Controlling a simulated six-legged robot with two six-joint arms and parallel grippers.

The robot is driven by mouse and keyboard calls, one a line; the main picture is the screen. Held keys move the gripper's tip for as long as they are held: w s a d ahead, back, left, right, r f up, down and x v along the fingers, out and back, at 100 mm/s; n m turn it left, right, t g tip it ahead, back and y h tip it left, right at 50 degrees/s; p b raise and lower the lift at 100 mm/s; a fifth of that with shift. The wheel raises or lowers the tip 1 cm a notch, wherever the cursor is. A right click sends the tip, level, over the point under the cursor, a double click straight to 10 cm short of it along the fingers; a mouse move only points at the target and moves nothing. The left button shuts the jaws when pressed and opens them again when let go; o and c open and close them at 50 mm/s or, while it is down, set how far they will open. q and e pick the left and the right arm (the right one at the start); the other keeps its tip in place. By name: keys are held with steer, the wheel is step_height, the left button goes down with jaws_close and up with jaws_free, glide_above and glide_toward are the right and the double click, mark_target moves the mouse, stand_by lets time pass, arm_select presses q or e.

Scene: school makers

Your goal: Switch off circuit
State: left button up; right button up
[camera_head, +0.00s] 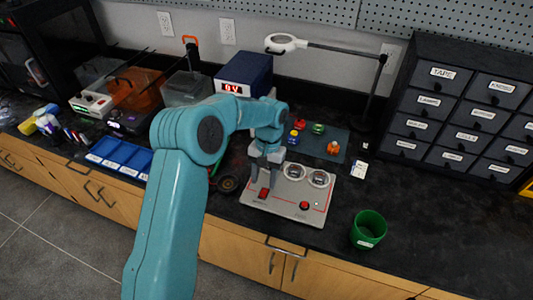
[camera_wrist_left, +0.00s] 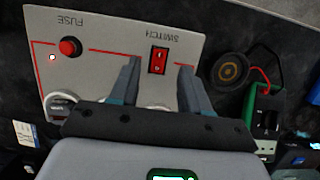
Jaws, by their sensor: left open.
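The light grey circuit panel (camera_head: 282,203) lies on the black worktop, and it fills much of the left wrist view (camera_wrist_left: 105,66). Its red rocker switch (camera_wrist_left: 158,60), labelled SWITCH, is near the panel's edge; it also shows in the head view (camera_head: 264,192). A round red button (camera_wrist_left: 70,47) labelled FUSE sits farther along, with a small glowing light (camera_wrist_left: 52,57) beside it. My left gripper (camera_head: 262,180) is open above the panel, with its fingers on either side of the switch in the left wrist view (camera_wrist_left: 159,66). I cannot tell whether it touches. My right gripper is out of view.
Two round meters (camera_head: 320,178) sit at the panel's back. A green cup (camera_head: 368,229) stands to the right. A blue power supply (camera_head: 244,73) with a red display stands behind. A black speaker-like disc (camera_wrist_left: 229,70) lies beside the panel. The worktop at right is mostly clear.

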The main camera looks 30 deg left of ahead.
arm_select(q)
steer(key=v, duration=1.2)
steer(key=shift+s, duration=0.1)
